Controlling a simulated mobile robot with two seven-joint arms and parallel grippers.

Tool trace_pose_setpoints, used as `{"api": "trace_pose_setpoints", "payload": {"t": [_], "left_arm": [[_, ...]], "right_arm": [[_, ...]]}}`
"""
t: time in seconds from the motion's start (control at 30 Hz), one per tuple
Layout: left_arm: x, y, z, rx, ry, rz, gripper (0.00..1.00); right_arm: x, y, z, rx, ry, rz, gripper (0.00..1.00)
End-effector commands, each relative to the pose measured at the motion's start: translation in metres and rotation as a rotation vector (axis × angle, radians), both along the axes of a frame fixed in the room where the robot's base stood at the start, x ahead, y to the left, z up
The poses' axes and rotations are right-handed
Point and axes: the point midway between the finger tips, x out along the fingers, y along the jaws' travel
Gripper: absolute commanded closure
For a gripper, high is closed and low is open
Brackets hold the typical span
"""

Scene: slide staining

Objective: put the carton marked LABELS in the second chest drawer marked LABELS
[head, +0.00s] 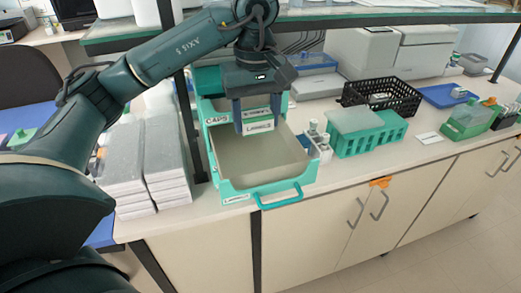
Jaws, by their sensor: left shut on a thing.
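My left gripper (256,119) points down over the small drawer chest and is shut on the carton marked LABELS (260,127). The carton is a small white and green box with its printed face toward me. It hangs above the back part of the open drawer marked LABELS (233,198), a teal-rimmed tray with a teal handle, pulled out toward me. The visible floor of this drawer is bare. A drawer marked CAPS (216,120) sits above and behind it, partly hidden by my gripper. My right gripper is not in view.
Stacked grey-white slabs (165,155) stand just left of the drawer. Small bottles (317,138) and a teal rack (372,139) stand close on its right. A black basket (383,97) is farther right. A glass shelf (350,17) crosses behind my wrist.

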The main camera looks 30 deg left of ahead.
Motion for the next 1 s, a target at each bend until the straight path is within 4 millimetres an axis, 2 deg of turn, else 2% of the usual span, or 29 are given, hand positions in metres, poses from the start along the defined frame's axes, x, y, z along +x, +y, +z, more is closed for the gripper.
{"api": "trace_pose_setpoints", "payload": {"t": [0.03,0.1,0.37,0.57,0.77,0.97,1.0], "left_arm": [[0.0,0.0,-0.019,0.0,0.0,-0.001,0.68],[0.0,0.0,-0.029,0.0,0.0,-0.001,0.68],[0.0,0.0,-0.048,0.001,0.0,-0.001,0.68],[0.0,0.0,-0.077,0.001,0.001,-0.001,0.68],[0.0,0.0,-0.076,0.001,-0.001,-0.001,0.68],[0.0,0.0,-0.081,0.001,-0.001,0.0,0.68],[0.0,0.0,-0.079,0.001,-0.001,0.0,0.44]], "right_arm": [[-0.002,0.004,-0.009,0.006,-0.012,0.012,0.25],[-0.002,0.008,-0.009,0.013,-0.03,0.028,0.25],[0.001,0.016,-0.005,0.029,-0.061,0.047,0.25],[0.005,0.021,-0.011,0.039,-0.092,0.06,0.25],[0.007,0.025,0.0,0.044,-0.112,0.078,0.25],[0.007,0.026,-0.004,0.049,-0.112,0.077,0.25],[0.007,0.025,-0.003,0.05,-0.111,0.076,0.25]]}}
